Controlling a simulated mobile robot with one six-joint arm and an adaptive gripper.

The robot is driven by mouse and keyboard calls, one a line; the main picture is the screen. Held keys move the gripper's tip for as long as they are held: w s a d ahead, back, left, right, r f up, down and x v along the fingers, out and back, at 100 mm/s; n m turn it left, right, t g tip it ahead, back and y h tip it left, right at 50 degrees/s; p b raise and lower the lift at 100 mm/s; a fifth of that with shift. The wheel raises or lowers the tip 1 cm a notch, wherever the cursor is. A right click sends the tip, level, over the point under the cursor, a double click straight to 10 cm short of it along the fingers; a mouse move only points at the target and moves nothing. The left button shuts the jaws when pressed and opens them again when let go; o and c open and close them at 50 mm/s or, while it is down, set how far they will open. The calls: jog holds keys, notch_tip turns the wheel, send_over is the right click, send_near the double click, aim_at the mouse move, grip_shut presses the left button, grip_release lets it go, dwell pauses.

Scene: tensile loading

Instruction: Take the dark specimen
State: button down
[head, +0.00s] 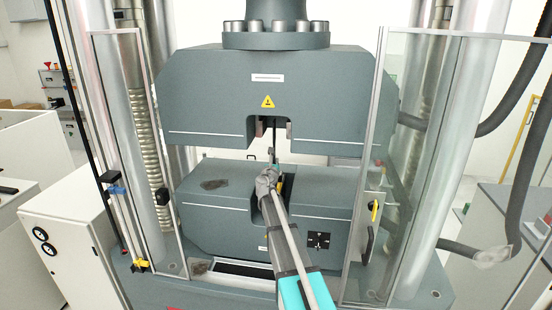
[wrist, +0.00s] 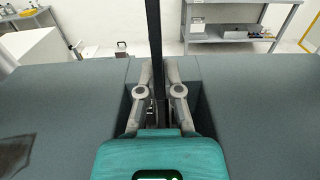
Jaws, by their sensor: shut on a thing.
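The dark specimen (head: 274,135) is a thin, upright strip. Its upper part shows in the notch of the upper grip head (head: 330,90), and its lower part is hidden behind my gripper (head: 270,176). In the wrist view the specimen (wrist: 154,40) runs up out of the picture from between the fingers of my gripper (wrist: 158,85), which are shut on it. My gripper is at the slot of the lower grip head (head: 215,210). I cannot tell whether the machine's jaws touch the specimen.
A clear shield door (head: 430,150) with a handle stands at the right of the opening, and another clear panel (head: 125,130) at the left. The gap between the heads is narrow. A grey bench (wrist: 235,35) stands in the background.

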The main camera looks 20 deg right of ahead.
jog(key=shift+v, duration=1.25)
dwell(0.4)
jog(key=v, duration=2)
dwell(2.0)
dwell(0.3)
